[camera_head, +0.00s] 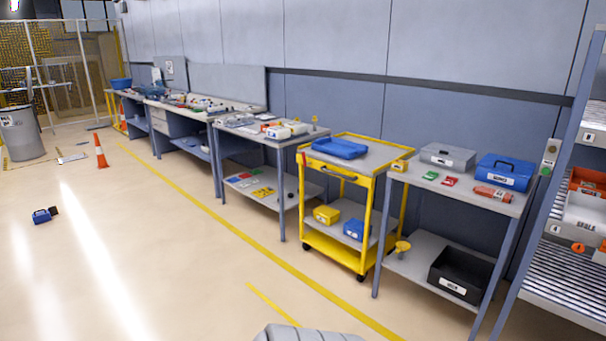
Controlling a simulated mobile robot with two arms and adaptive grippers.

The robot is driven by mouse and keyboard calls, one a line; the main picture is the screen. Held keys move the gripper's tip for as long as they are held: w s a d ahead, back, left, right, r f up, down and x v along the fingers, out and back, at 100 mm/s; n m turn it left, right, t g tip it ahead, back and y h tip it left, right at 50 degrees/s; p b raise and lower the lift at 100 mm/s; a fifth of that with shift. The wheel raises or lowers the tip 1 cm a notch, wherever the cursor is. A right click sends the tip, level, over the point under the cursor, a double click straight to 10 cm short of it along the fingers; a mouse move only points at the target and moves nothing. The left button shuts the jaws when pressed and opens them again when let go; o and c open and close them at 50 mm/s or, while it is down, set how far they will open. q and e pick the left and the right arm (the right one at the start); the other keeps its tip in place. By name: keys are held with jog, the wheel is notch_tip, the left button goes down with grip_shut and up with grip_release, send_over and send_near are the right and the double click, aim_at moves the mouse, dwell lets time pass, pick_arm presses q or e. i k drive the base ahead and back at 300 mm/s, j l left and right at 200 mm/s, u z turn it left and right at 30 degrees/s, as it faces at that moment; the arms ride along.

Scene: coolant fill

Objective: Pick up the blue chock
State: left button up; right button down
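A small blue object (41,216) with a pale mark on it lies on the open floor at the far left. It may be the blue chock, but it is too small to be sure of its shape. A small dark brown piece (54,210) is right beside it, and I cannot tell whether they touch. Neither of my grippers is in view.
A yellow cart (363,185) with a blue tray (340,148) stands among workbenches along the wall. A blue case (506,172) sits on the right bench. An orange cone (101,152) and a grey bin (21,134) stand at left. The floor around the small blue object is clear.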

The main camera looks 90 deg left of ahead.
aim_at(44, 216)
jog(key=u, duration=4.4)
jog(key=i+u, duration=0.15)
jog(key=i, duration=8.05)
jog(key=i+j+z, duration=0.1)
jog(key=i+z, duration=0.15)
jog(key=i, duration=0.25)
jog(key=i+j+z, duration=0.3)
jog(key=i, duration=0.15)
jog(key=i+j+z, duration=0.25)
jog(key=i, duration=0.2)
